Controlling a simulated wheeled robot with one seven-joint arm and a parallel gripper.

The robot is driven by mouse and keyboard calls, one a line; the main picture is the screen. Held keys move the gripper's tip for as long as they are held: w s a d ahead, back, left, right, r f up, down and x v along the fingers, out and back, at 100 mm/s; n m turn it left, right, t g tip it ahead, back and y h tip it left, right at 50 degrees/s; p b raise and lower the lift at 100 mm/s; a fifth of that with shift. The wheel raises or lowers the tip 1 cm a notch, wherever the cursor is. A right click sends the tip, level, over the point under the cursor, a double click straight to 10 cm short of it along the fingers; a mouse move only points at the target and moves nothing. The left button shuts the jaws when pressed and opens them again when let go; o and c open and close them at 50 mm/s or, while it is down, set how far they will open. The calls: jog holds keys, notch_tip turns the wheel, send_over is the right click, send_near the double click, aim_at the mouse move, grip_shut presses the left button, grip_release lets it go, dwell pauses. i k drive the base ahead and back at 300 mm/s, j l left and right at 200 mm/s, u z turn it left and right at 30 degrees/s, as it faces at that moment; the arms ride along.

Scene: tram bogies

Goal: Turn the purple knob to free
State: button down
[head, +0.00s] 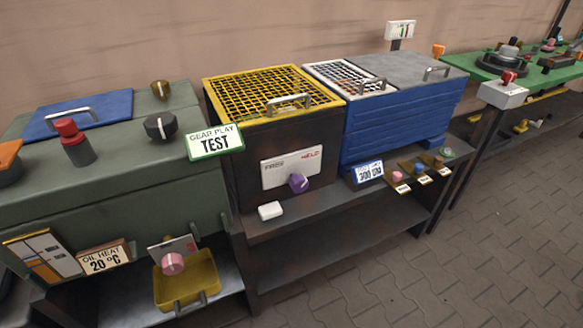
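The purple knob (298,183) sits low on the right part of a white label plate (283,171). The plate is on the dark front of the box with the yellow mesh lid (262,88). The plate has small lettering: the left word looks like FREE, and the right word, in red, looks like HELD. The knob has a pale pointer mark, which seems to point up toward the red word; its exact angle is too small to tell. Nothing touches the knob. My gripper is not in view.
A white block (270,211) lies on the shelf below the knob. A blue bin (395,125) and several small knobs on tags stand to the right. A green-grey machine (110,185) with a pink knob (172,263) and yellow tray (187,282) is left. The paved floor (450,270) in front is clear.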

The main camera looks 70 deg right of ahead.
aim_at(298, 183)
jog(key=j+z, duration=0.15)
jog(key=z, duration=0.25)
jog(key=k+z, duration=0.1)
jog(key=z, duration=0.3)
jog(key=k+j+z, duration=0.1)
jog(key=z, duration=0.3)
